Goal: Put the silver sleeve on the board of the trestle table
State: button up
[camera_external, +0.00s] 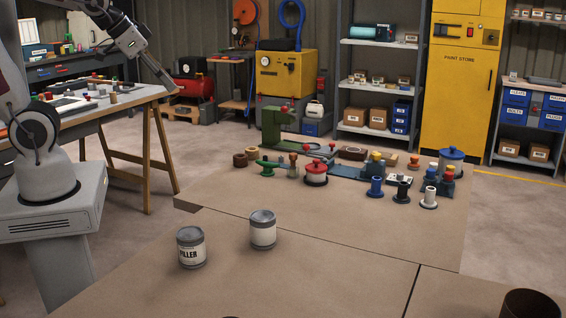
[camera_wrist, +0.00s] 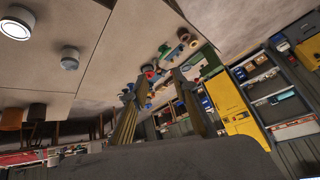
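The silver sleeve (camera_external: 429,198), pale grey with a wide flange, stands upright near the right end of the cardboard-brown bench. I cannot pick it out in the wrist view. The trestle table (camera_external: 148,92) is at the left on wooden A-shaped legs; its pale board carries several small parts. My gripper (camera_external: 165,78) hangs near the right end of this table, far from the sleeve. In the wrist view my gripper (camera_wrist: 156,82) has its two fingers apart with nothing held between them.
A dark sleeve (camera_external: 402,193) and a blue sleeve (camera_external: 376,187) stand left of the silver one. A red pot (camera_external: 316,174), a blue pot (camera_external: 451,160) and other parts crowd behind. Two tins (camera_external: 191,248) (camera_external: 262,230) stand on the near bench, where much is bare.

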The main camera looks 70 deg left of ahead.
jog(key=s+d+f+g+h, duration=0.1)
jog(key=s+d+f+h, duration=0.1)
jog(key=s+d, duration=0.5)
jog(key=s, duration=0.4)
jog(key=shift+d+m, duration=0.2)
jog(key=shift+m, duration=0.2)
dwell(0.6)
